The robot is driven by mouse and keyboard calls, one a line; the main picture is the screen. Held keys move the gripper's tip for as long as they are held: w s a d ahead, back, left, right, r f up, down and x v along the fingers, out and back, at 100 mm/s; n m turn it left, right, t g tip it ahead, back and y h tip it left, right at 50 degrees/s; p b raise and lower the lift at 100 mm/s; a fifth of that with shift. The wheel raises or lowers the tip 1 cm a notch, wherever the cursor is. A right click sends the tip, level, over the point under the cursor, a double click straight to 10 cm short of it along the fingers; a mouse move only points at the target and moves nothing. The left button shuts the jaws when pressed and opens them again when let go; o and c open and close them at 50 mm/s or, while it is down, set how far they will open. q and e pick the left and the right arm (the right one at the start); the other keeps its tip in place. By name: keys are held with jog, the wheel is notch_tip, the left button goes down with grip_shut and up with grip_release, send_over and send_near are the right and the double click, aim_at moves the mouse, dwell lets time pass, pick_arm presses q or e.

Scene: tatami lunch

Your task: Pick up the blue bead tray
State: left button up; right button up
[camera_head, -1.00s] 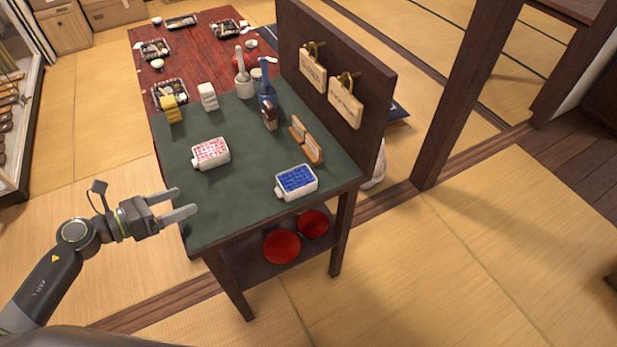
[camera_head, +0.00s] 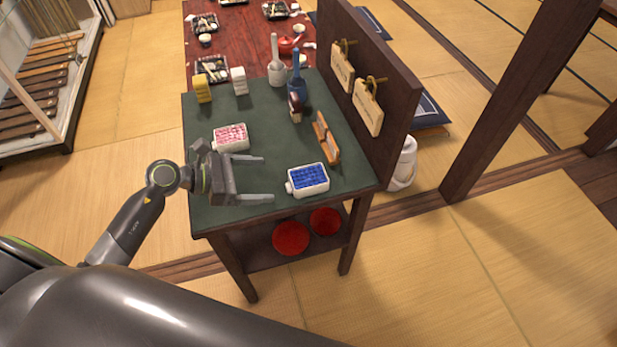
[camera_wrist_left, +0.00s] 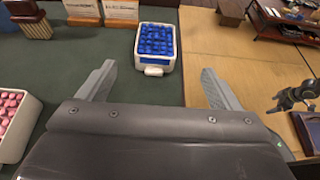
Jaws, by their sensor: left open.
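The blue bead tray (camera_head: 309,179) is a small white tray filled with blue beads, on the green table top (camera_head: 255,205) near its front right corner. In the left wrist view the blue bead tray (camera_wrist_left: 166,39) is ahead, beyond the fingertips, its small white tab facing me. My left gripper (camera_head: 268,179) is open and empty, left of the tray and apart from it. Its two fingers (camera_wrist_left: 160,85) are spread wide in the left wrist view.
A tray of pink beads (camera_head: 231,138) stands behind my left gripper. Red round items (camera_head: 291,238) sit on the lower shelf.

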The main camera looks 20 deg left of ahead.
aim_at(304, 177)
pick_arm(q)
jog(key=x, duration=0.3)
jog(key=shift+w+d+p, duration=0.3)
jog(key=shift+d+p, duration=0.05)
jog(key=shift+p, duration=0.05)
jog(key=shift+w+d+f, duration=0.25)
jog(key=shift+d+f, duration=0.05)
jog(key=shift+d, duration=0.15)
jog(key=shift+w+d+f+p, duration=0.1)
jog(key=shift+w+d+p, duration=0.2)
jog(key=shift+w+d, duration=0.05)
jog(key=p+x, duration=0.1)
jog(key=x, duration=0.2)
jog(key=shift+w+f, duration=0.15)
jog(key=shift+w, duration=0.15)
jog(key=shift+w+d+f, duration=0.25)
jog(key=shift+d, duration=0.15)
jog(key=c, duration=1.1)
pick_arm(e)
jog(key=r, duration=0.3)
jog(key=shift+w+d, duration=0.3)
